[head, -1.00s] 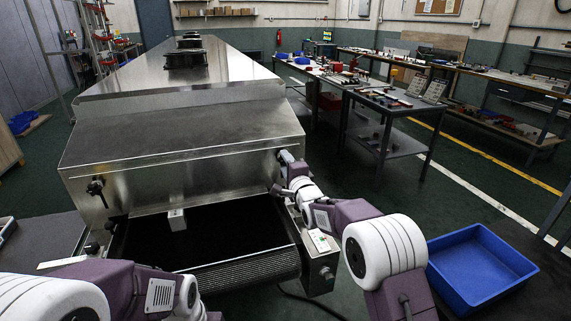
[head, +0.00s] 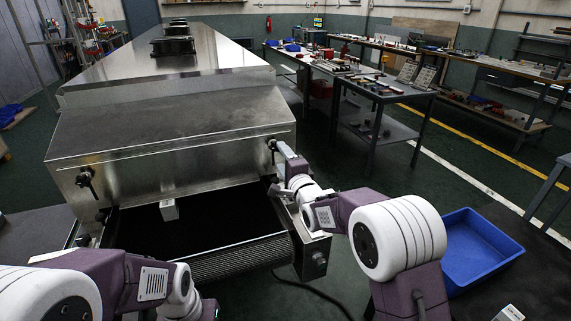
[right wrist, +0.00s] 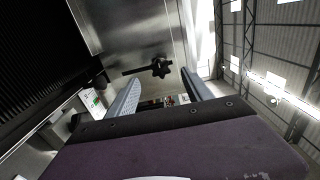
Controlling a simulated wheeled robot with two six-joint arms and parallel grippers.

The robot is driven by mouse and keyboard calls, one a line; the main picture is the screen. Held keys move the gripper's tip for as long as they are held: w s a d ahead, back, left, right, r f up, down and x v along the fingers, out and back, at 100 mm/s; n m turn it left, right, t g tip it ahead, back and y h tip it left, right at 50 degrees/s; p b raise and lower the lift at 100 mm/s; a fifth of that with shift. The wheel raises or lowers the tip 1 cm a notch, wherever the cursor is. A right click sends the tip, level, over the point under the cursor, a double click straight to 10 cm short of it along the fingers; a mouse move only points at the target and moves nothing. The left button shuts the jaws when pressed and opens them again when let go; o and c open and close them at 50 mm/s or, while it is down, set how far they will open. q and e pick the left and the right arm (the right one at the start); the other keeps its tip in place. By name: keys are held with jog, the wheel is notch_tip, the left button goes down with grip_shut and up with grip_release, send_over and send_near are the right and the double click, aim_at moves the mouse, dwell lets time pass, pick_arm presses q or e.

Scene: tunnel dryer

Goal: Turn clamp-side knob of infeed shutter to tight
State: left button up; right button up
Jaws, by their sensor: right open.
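The infeed shutter (head: 150,178) is the steel front panel of the dryer, above a dark belt opening. A black knob (head: 86,179) sits at its left end. Another dark knob (head: 271,144) sits at its right end, partly hidden by my right gripper (head: 284,151). In the right wrist view this right-end knob (right wrist: 161,68) is a black star shape with a dark bar to its left. My right gripper (right wrist: 160,80) is open, its two pale fingers pointing toward this knob, which appears between them; contact cannot be judged. My left arm is at the lower left; its gripper is out of view.
A small white block (head: 169,209) sits at the panel's lower edge. Workbenches stand further back.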

jog(key=v, duration=0.3)
jog(key=shift+s+d, duration=0.1)
jog(key=shift+s, duration=0.15)
jog(key=s+d+r+m+h, duration=0.1)
jog(key=d+r+h, duration=0.15)
jog(key=d, duration=0.45)
jog(key=s+d+f+n+g+h, duration=0.2)
jog(key=s+d+f+n+g, duration=0.15)
jog(key=s+d+f, duration=0.4)
jog(key=s+f+n+g, duration=0.6)
jog(key=s+f, duration=0.3)
jog(key=s, duration=0.4)
jog(key=s+f+n+g, duration=0.65)
jog(key=s+f, duration=0.25)
jog(key=s, duration=0.4)
notch_tip(320, 180, up, 20)
jog(key=p, duration=1.9)
jog(key=shift+w+d+f+m+h, duration=0.2)
jog(key=shift+w+m+h, duration=0.15)
jog(key=shift+h, duration=0.1)
